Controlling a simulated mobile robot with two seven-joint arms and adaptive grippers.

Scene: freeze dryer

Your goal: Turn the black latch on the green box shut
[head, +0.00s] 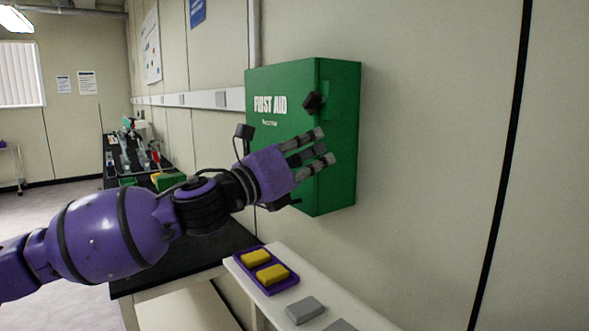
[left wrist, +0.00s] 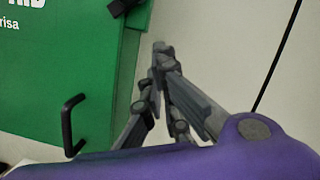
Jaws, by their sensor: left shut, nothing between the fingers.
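The green first aid box (head: 285,82) is mounted on the wall; its front face looks closed. Its black latch (head: 313,101) sits at the upper right edge of the front and looks tilted. My left gripper (head: 322,147) is below the latch, in front of the box's right edge, shut and empty, apart from the latch. In the left wrist view the box (left wrist: 60,65) fills the left side, the latch (left wrist: 122,6) shows at the top edge, and my fingertips (left wrist: 160,50) are below and right of it. My right gripper is not in view.
A black handle (left wrist: 70,125) stands out from the box front in the left wrist view. A black bench (head: 225,240) runs behind my arm. The wall right of the box is clear.

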